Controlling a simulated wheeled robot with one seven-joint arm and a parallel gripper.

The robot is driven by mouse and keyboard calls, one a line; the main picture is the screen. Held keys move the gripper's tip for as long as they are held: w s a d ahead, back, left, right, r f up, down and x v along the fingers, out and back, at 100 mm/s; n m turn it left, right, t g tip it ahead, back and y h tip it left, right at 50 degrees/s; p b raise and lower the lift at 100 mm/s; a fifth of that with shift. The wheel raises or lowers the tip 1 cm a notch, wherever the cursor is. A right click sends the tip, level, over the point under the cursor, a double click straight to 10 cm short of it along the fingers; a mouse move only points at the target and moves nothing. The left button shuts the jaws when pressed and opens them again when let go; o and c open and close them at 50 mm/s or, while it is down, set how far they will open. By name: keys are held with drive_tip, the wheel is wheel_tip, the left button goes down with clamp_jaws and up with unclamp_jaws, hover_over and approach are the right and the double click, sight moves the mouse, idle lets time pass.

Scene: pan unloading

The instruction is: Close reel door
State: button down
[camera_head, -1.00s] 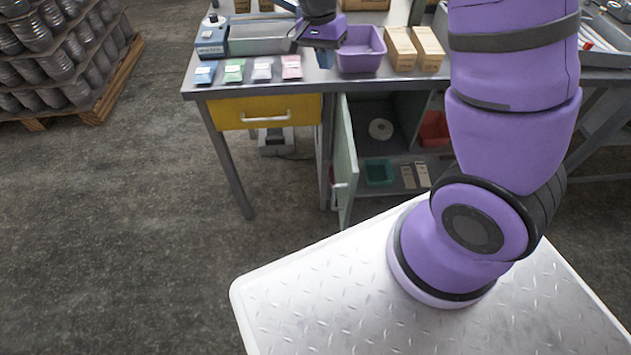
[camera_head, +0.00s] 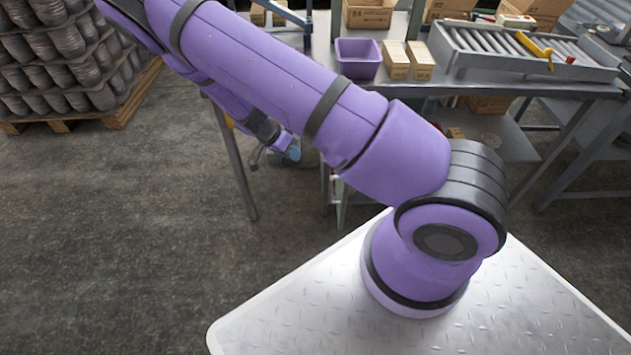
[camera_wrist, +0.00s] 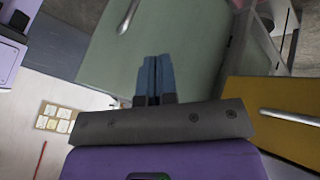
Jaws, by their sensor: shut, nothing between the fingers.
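The pale green reel door (camera_wrist: 205,40) fills the upper middle of the wrist view, with its metal handle (camera_wrist: 128,14) at the top left. In the head view only a low strip of the door (camera_head: 341,212) shows below my arm, standing out from the cabinet; the rest is hidden. My gripper (camera_head: 293,152) hangs below bench height, left of the door. Its blue fingertips are together and empty, pointing at the handle-side face of the door in the wrist view (camera_wrist: 156,70). I cannot tell whether they touch it. The cabinet's inside is mostly hidden.
The yellow drawer (camera_wrist: 285,140) with a bar handle is close on the right of the wrist view. The bench carries a purple bin (camera_head: 357,60), small cartons (camera_head: 396,62) and a roller tray (camera_head: 480,48). The floor (camera_head: 130,230) at left is clear.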

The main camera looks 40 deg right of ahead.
drive_tip(key=s+d+f, duration=0.6)
drive_tip(key=s+f, duration=0.1)
drive_tip(key=f, duration=0.1)
drive_tip(key=shift+d, duration=0.2)
drive_tip(key=shift+f, duration=0.1)
idle(0.4)
